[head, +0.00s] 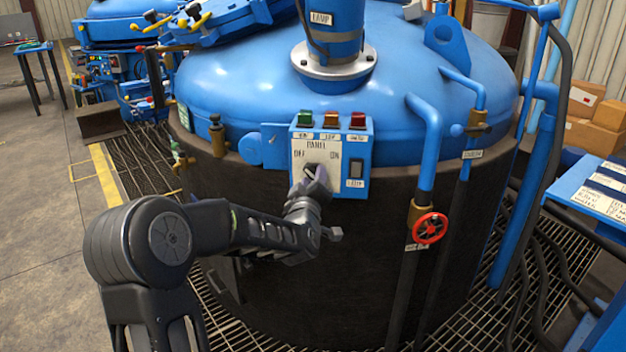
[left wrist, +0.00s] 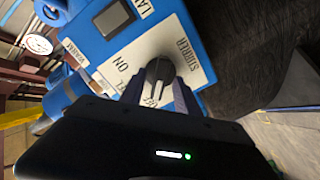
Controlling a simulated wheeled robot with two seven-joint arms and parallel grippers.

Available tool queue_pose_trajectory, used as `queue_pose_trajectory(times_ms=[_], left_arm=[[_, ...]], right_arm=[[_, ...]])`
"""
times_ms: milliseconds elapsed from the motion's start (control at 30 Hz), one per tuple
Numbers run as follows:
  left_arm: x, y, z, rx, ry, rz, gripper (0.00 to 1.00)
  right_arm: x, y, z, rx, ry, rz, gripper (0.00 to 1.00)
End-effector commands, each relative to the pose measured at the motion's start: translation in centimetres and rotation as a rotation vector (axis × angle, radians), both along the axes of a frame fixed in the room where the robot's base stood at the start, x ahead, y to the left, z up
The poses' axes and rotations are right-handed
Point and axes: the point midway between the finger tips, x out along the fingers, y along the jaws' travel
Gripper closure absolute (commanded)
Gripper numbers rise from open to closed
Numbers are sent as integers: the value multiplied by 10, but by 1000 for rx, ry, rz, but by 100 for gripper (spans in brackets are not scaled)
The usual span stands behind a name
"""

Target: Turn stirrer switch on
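The stirrer switch is a dark rotary knob (left wrist: 159,73) on a white plate marked STIRRER and ON, on the front of a blue control box (head: 362,133). In the head view OFF is printed at the upper left and ON at the upper right of the knob. My left gripper (head: 316,178) is right at the knob and partly covers it there. In the left wrist view its fingers (left wrist: 158,97) stand open on either side of the knob, with plate showing between them. I cannot tell whether they touch it. The knob's exact setting is unclear. My right gripper is not in view.
The box carries green, orange and red buttons (head: 331,119) on top and a dark rocker switch (head: 357,168) at its right. The box sits on a large blue and black furnace vessel (head: 250,85). A red valve wheel (head: 430,228) and blue pipes stand to the right.

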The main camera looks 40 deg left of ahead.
Motion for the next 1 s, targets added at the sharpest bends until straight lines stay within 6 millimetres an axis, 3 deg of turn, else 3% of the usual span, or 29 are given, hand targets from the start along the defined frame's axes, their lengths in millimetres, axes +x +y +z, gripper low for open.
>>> queue_pose_trajectory(times_ms=[167, 600, 1000], left_arm=[[0, 0, 0, 0, 0, 0, 63], [0, 0, 0, 0, -1, 1, 99], [0, 0, 0, 1, 0, 1, 100]], right_arm=[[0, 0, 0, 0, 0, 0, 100], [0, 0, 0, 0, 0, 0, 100], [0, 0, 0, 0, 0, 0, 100]])
